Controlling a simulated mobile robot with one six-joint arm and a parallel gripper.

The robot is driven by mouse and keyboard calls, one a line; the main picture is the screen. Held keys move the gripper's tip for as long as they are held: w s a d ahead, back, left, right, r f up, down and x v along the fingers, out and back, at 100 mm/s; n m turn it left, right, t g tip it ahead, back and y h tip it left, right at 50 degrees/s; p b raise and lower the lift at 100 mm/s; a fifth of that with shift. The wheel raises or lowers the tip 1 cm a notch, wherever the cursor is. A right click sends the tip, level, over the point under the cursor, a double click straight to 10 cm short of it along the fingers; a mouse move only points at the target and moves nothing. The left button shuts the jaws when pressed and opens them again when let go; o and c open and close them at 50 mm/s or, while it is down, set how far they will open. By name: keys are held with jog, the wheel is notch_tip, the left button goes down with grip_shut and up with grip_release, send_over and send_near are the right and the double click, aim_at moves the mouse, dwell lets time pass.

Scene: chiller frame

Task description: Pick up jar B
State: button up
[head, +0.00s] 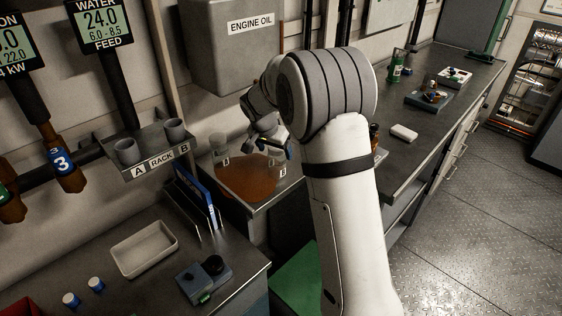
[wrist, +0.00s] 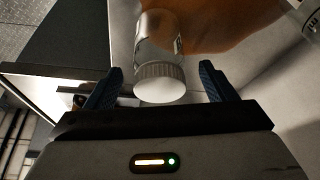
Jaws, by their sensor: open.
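A clear jar with a pale ribbed lid (wrist: 160,82) stands between the open fingers of my gripper (wrist: 161,70) in the wrist view. The fingers lie to either side of the lid, with a gap visible on each side. Its label is turned edge-on there. In the head view my gripper (head: 272,146) is over the steel surface by the wall, and this jar (head: 277,158) is mostly hidden beneath it. A small label there looks like B. Another clear jar (head: 219,150) stands to the left; its letter is hard to read. Part of it shows in the wrist view (wrist: 311,18).
An orange-brown spill (head: 245,180) spreads over the surface around the jars. A rack (head: 155,150) marked A and B holds two grey cups on the left. A blue-edged upright panel (head: 196,196) and a white tray (head: 144,248) are nearer. The engine oil box (head: 240,55) hangs above.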

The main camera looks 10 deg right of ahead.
jog(key=x, duration=0.4)
jog(key=shift+c, duration=0.5)
jog(key=c, duration=1)
jog(key=shift+o, duration=0.2)
